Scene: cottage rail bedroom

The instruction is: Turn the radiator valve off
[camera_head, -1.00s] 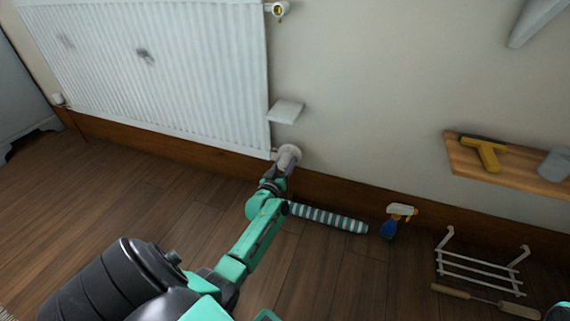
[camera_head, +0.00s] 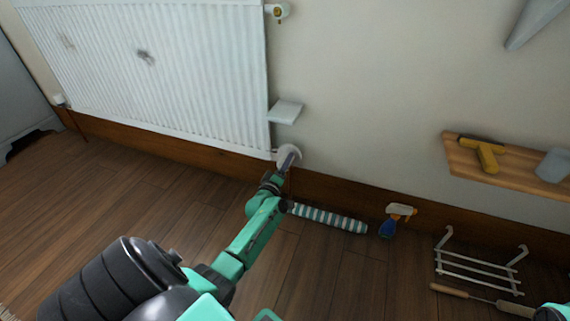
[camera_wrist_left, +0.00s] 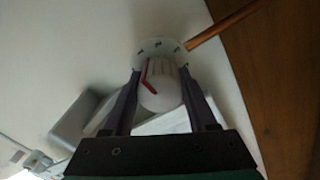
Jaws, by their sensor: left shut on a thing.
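The white radiator (camera_head: 150,70) hangs on the wall at the upper left of the head view. Its round white valve knob (camera_head: 290,154) is at its lower right corner. In the left wrist view the valve knob (camera_wrist_left: 160,88) has a red pointer line and dark marks on the collar behind it. My left gripper (camera_head: 284,164) is at the knob, with one finger on each side, shut on it. The fingers (camera_wrist_left: 160,98) also show in the wrist view. Of my right arm only a small part shows at the lower right edge; its gripper is out of view.
A small white shelf (camera_head: 285,111) sits just above the valve. A striped roll (camera_head: 328,218), a spray bottle (camera_head: 392,222) and a white rack (camera_head: 478,268) are on the floor to the right. A wooden wall shelf (camera_head: 510,176) holds a yellow-handled tool. The floor at left is clear.

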